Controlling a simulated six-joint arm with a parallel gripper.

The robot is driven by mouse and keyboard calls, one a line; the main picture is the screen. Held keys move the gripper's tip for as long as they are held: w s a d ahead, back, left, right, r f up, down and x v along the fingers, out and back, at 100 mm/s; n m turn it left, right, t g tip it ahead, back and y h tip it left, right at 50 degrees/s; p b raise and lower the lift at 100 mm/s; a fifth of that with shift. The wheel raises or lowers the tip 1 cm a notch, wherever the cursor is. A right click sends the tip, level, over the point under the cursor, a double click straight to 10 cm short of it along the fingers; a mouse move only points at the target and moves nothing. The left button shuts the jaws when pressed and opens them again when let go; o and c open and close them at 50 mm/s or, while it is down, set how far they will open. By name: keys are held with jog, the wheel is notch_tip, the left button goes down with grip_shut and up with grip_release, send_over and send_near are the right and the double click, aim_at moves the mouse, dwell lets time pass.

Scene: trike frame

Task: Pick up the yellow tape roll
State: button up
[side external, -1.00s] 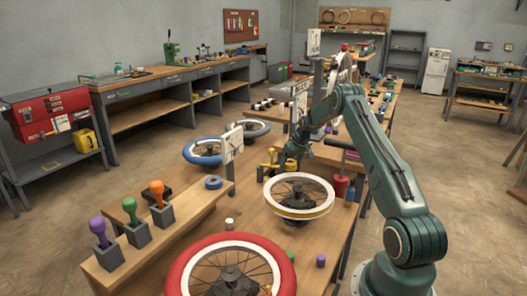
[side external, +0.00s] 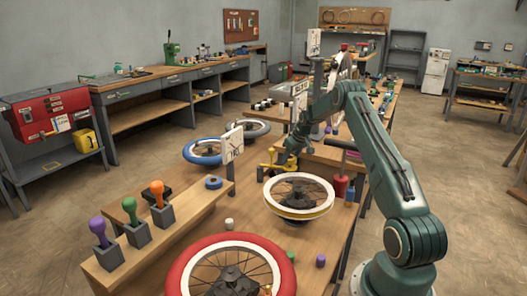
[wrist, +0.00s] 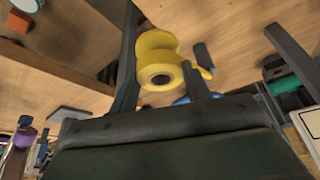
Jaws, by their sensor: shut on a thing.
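The yellow tape roll (wrist: 160,72) shows in the wrist view between my two dark fingers, its round hole facing the camera. My gripper (wrist: 162,80) is shut on it. A second rounded yellow shape (wrist: 156,41) shows just behind it; I cannot tell whether it is a separate thing. In the side view my gripper (side external: 288,159) is low over the table, behind the white-rimmed wheel (side external: 298,194). Yellow shapes (side external: 268,161) show just left of my gripper there. The fingertips are too small there to show the grip.
A blue-rimmed wheel (side external: 203,152) lies to the left of my gripper. A sign on a post (side external: 233,145) stands near a blue tape roll (side external: 213,182). A red can (side external: 341,184) is to the right. A red-rimmed wheel (side external: 205,250) lies at the front.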

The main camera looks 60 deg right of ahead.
notch_tip(320, 180, up, 8)
dwell(0.4)
dwell(0.5)
jog(key=w+a+n, duration=0.1)
jog(key=w+a, duration=0.2)
jog(key=a, duration=0.6)
jog(key=w+a+n, duration=0.1)
jog(key=w+a, duration=0.2)
jog(key=a, duration=0.6)
jog(key=s+a+n+y, duration=0.2)
jog(key=a+n, duration=0.2)
jog(key=a, duration=1.9)
jog(key=w+a+r+n+g+y, duration=0.2)
jog(key=w+r+n+y, duration=0.1)
jog(key=w+n, duration=0.6)
jog(key=shift+a+r+n+g+y, duration=0.3)
jog(key=shift+a+r+n+y, duration=0.15)
jog(key=shift+n, duration=1.25)
jog(key=shift+d, duration=0.1)
